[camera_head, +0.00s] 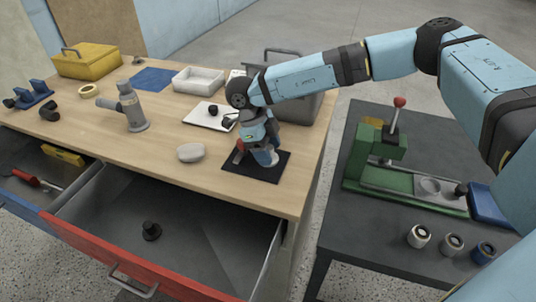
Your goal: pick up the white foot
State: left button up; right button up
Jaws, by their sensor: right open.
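The small white cylinder with a dark top (418,237) looks most like the white foot. It stands at the left of a row on the dark side table, beside a grey one (452,244) and a blue one (484,253). My right gripper (262,155) is far from it, pointing down over the black mat (258,176) on the wooden workbench. Its jaws are open; a pale blue-white shape shows at them, and I cannot tell whether it is a separate thing. My left gripper is not in view.
A green press with a red-knobbed lever (385,148) stands on the side table (350,222). A white oval piece (191,153), a grey upright fixture (129,108) and a white tray (198,81) are on the workbench. The open red-fronted drawer (105,243) holds a black knob-like piece (151,231).

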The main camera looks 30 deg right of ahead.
jog(key=c, duration=1)
jog(key=shift+r, duration=0.1)
